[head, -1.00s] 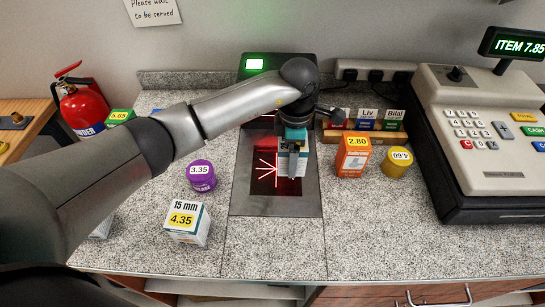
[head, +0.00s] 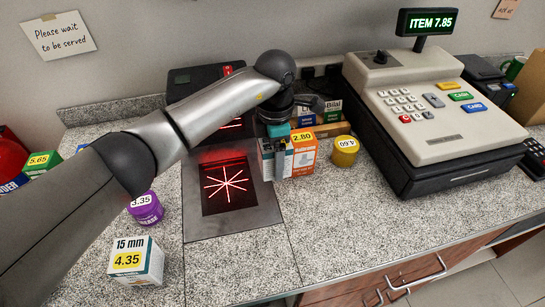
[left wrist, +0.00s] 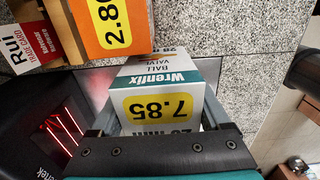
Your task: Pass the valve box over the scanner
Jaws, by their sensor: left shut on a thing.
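The valve box (head: 266,162), white and teal with a yellow 7.85 label, is in my left gripper (head: 280,143). In the left wrist view the box (left wrist: 170,75) sits between the two fingers (left wrist: 160,118), its "Wrentix Ball Valve" face showing. It is at the right edge of the scanner (head: 240,222), right of the red-lit window, close beside an orange 2.80 box (head: 304,156). I cannot tell whether the box touches the counter. The scanner's upright part shows a red light. My right gripper is out of view.
The cash register (head: 430,110) at right reads ITEM 7.85. A yellow tub (head: 345,152) stands right of the orange box. A purple tub (head: 146,209) and a white 15 mm box (head: 136,262) stand left of the scanner. The counter (head: 335,220) at front right is clear.

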